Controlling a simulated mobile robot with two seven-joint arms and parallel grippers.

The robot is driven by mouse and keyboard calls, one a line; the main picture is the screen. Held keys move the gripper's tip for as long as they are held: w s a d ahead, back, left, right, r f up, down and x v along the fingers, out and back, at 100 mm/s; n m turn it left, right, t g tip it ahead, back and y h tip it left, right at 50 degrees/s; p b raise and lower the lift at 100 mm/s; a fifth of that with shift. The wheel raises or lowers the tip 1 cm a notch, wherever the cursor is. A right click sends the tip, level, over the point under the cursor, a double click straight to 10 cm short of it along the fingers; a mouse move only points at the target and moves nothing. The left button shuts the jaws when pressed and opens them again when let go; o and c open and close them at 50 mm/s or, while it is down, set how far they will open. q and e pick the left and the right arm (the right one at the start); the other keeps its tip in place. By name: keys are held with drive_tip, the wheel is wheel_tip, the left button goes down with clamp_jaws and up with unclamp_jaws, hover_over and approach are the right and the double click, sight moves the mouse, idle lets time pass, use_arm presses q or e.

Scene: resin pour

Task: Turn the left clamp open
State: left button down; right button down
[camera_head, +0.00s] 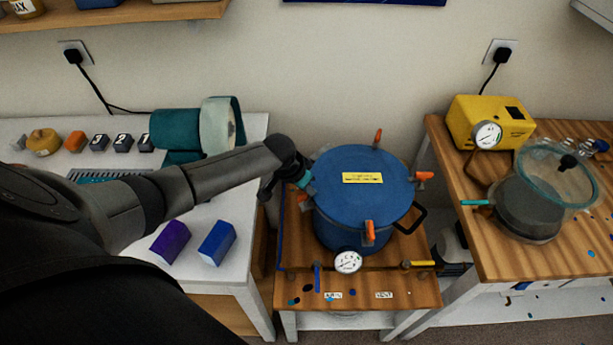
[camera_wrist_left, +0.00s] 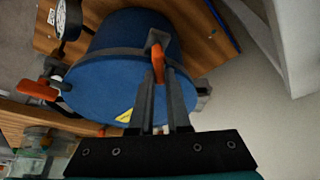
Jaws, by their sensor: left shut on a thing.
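The blue pressure pot (camera_head: 345,215) stands on a wooden stand, its lid (camera_head: 345,190) on top with a yellow label. Orange-handled clamps show at the lid's back (camera_head: 378,137), right (camera_head: 424,176) and front (camera_head: 369,231). The handle's exact angle is hard to tell. My right gripper is not in view.
A gauge (camera_head: 348,262) and valve handles sit at the stand's front. The wooden right table (camera_head: 500,262) carries a yellow pump (camera_head: 470,112) and a clear-lidded vessel (camera_head: 530,205).

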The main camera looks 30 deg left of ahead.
use_arm(q)
drive_tip(key=n+p, duration=0.2)
drive_tip(key=n+y+p, duration=0.1)
drive_tip(key=p, duration=0.1)
drive_tip(key=shift+r+n, duration=0.2)
drive_tip(key=shift+n, duration=0.2)
drive_tip(key=n+y+p, duration=0.1)
drive_tip(key=n+p, duration=0.1)
drive_tip(key=n, duration=0.1)
drive_tip(key=shift+f+n+y, duration=0.1)
drive_tip(key=shift+n+y, duration=0.2)
drive_tip(key=shift+y, duration=0.1)
drive_tip(key=n+g, duration=0.1)
drive_tip(key=n, duration=0.1)
drive_tip(key=shift+a+f+n+y, duration=0.1)
drive_tip(key=shift+n+y, duration=0.2)
drive_tip(key=shift+y, duration=0.1)
drive_tip(key=shift+a+n+g+y, duration=0.1)
drive_tip(key=shift+n+g+y, duration=0.3)
drive_tip(key=shift+n, duration=1)
drive_tip(key=shift+s, duration=0.1)
drive_tip(key=c, duration=0.9)
unclamp_jaws()
drive_tip(key=shift+a, duration=0.1)
